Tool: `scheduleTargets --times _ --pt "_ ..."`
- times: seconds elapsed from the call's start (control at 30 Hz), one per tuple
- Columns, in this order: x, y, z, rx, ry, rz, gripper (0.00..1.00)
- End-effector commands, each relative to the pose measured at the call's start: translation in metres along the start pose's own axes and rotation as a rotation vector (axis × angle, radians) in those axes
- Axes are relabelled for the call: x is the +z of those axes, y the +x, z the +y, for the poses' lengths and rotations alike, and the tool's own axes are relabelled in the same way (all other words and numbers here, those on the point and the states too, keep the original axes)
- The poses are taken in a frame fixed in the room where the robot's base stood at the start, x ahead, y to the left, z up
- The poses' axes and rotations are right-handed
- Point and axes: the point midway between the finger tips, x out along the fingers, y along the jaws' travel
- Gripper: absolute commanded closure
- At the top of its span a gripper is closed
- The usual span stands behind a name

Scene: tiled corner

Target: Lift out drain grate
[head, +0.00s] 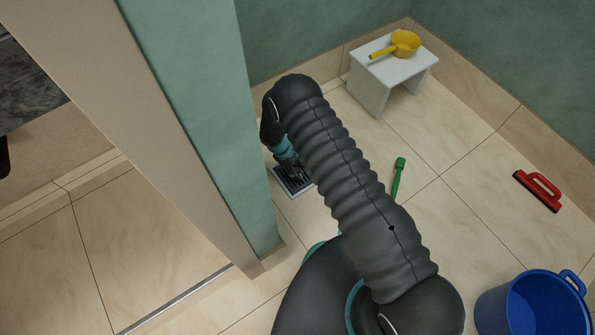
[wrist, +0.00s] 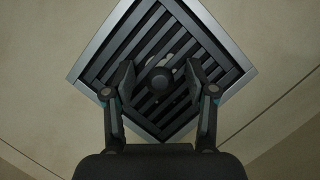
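The drain grate (wrist: 118,66) is a dark slatted square with a round dark knob (wrist: 160,80) at its middle, set in a light metal frame (wrist: 228,33). In the wrist view it fills the upper middle. In the head view the grate (head: 294,181) lies in the tiled floor near the wall corner, partly hidden by my arm. My gripper (wrist: 160,82) is open over the grate, with one finger on each side of the knob and a gap to both. I cannot tell how high the fingertips are above the slats.
A white stool (head: 372,82) with a yellow scoop (head: 404,44) stands at the back. A green brush (head: 398,178), a red squeegee (head: 540,191) and a blue bucket (head: 535,310) are to the right. A teal wall end (head: 205,110) stands close left of my arm.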

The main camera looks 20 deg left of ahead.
Motion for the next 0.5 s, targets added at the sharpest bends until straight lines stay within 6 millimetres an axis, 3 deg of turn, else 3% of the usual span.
scheduleTargets --times 0.03,0.2,0.5 --pt "0.0000 0.0000 -0.0001 0.000 0.000 0.000 0.58" --pt "0.0001 0.0000 -0.0002 -0.001 0.000 0.000 1.00" --pt "0.0003 -0.0004 -0.0003 -0.001 0.000 -0.001 1.00"
